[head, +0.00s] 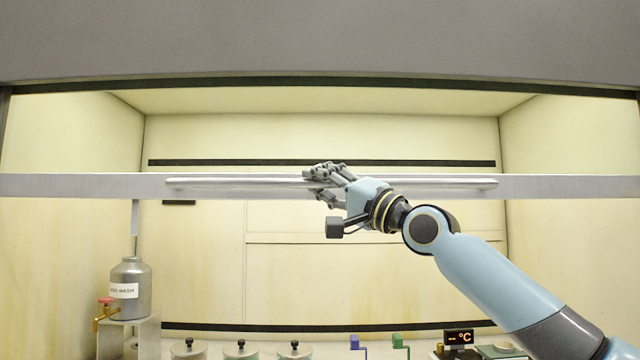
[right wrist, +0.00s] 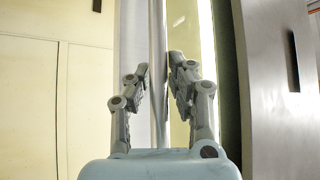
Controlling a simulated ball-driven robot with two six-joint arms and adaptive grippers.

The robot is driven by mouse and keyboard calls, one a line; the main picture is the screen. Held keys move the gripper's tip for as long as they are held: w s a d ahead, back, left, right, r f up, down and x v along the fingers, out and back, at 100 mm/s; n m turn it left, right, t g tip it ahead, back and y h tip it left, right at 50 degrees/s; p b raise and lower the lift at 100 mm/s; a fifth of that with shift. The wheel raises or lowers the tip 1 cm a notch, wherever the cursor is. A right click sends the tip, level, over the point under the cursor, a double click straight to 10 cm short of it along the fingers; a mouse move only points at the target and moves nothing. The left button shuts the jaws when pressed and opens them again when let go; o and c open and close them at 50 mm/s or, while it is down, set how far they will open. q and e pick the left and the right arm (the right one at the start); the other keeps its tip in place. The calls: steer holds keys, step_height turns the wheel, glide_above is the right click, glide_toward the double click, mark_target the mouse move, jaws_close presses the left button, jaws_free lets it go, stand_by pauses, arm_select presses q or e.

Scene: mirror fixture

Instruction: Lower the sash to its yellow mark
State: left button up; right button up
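The sash (head: 80,186) shows as a grey horizontal rail across the whole width of the fume hood opening. A long silver handle bar (head: 240,184) runs along its front, and it also shows upright in the right wrist view (right wrist: 157,50). My right gripper (head: 318,184) is at the middle of the handle, with fingers above and below the bar. In the right wrist view its fingers (right wrist: 158,72) stand apart on both sides of the bar, with narrow gaps. I cannot make out a yellow mark. My left gripper is out of view.
Several lidded pots (head: 240,350), a blue and a green fitting (head: 398,341), and a °C display (head: 459,337) line the bottom.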

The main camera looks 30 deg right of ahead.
mark_target(321, 127)
steer(key=o, duration=0.3)
steer(key=shift+o, duration=0.2)
step_height(321, 127, up, 10)
steer(key=shift+r, duration=0.1)
stand_by(0.4)
